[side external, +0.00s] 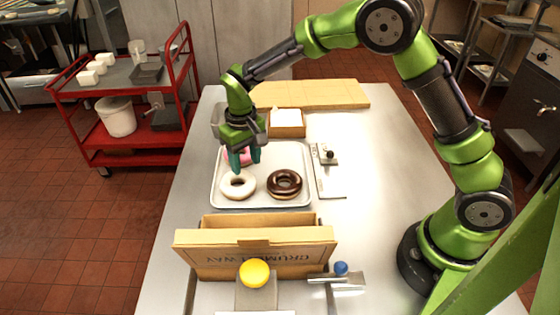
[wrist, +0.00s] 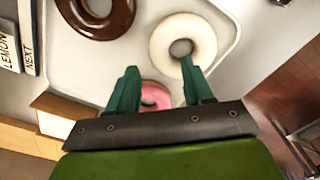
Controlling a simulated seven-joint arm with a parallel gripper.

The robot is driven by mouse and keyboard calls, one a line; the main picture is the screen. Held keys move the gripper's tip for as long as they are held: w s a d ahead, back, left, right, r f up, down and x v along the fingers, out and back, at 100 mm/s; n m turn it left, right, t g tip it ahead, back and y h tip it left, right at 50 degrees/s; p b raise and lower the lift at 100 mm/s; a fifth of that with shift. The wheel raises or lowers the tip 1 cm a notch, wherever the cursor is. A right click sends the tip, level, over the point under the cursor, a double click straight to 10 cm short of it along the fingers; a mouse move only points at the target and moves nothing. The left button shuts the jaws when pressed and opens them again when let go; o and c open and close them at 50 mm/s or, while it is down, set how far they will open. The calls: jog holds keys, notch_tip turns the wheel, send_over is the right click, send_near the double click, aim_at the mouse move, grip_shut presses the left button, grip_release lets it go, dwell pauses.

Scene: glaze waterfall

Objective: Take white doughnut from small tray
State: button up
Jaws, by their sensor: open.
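The white doughnut (side external: 238,186) lies flat at the front left of the small tray (side external: 262,203). In the wrist view the white doughnut (wrist: 207,45) is just beyond my fingertips. My gripper (side external: 243,165) points down over the tray's left side, behind the white doughnut. In the wrist view my gripper (wrist: 158,75) has its green fingers apart, with nothing held; one fingertip is by the doughnut's hole edge. I cannot tell if it touches. A chocolate doughnut (side external: 285,184) lies on the right of the tray. A pink doughnut (wrist: 155,95) is partly hidden behind my fingers.
An open cardboard box (side external: 255,245) stands in front of the tray. A yellow ball (side external: 255,273) and a blue ball (side external: 341,268) are at the near edge. A small brown box (side external: 286,124) stands behind the tray. The tabletop to the right is mostly clear.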

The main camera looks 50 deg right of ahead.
aim_at(247, 174)
notch_tip(247, 174, down, 5)
jog(key=shift+s+a+r, duration=0.15)
jog(key=c, duration=0.8)
jog(key=shift+r, duration=0.1)
